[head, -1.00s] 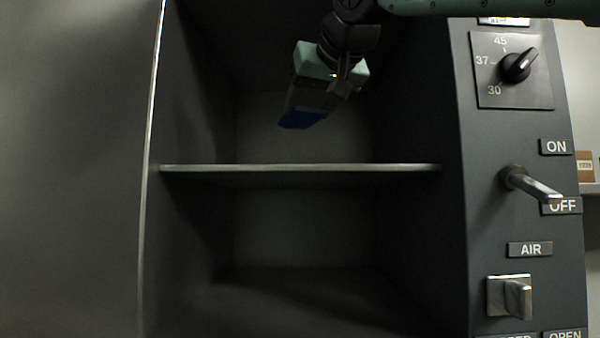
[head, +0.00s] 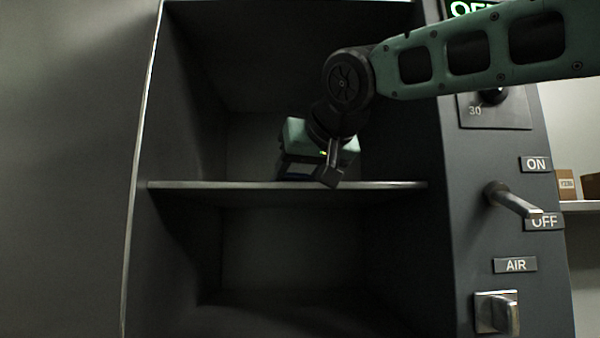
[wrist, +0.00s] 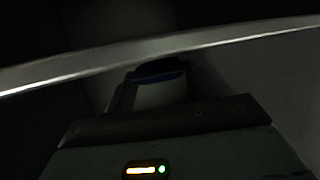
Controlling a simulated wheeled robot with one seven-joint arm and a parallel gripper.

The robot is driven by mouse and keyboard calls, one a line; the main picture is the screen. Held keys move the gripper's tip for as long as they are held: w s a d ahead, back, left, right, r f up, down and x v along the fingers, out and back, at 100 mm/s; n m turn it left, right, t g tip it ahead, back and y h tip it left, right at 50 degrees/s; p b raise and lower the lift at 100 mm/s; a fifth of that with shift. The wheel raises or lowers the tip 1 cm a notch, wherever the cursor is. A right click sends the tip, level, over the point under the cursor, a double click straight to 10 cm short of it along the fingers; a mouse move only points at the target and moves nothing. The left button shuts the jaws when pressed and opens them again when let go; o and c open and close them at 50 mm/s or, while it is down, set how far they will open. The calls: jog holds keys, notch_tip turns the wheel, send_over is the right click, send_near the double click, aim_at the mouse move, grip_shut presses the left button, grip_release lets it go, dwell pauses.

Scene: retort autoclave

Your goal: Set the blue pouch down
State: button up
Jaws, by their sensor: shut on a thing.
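My gripper (head: 298,172) is inside the chamber, close to the middle shelf, and shut on the blue pouch (head: 296,171). In the head view only a dark blue patch of the pouch shows beneath the green gripper body, right by the shelf's front edge. The wrist view shows the pouch's blue part (wrist: 157,72) above a pale part, beyond the gripper body. The shelf (head: 230,185) runs across the chamber; its bright edge (wrist: 80,67) crosses the wrist view. The pouch's underside is hidden, so I cannot tell whether it touches the shelf.
The rest of the shelf looks bare, and the compartment below looks empty. The chamber's dark walls stand close at both sides. On the right, a panel carries a lever (head: 513,200) and an AIR knob (head: 497,313). Small boxes (head: 567,184) stand outside.

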jog(key=shift+f, duration=0.2)
jog(key=o, duration=1)
jog(key=shift+r, duration=0.15)
jog(key=shift+s+r, duration=0.1)
jog(key=shift+s, duration=0.05)
jog(key=b+v, duration=0.2)
jog(key=v, duration=0.9)
jog(key=shift+s+d+r+b, duration=0.15)
jog(key=shift+s+b, duration=0.15)
jog(key=shift+s, duration=0.05)
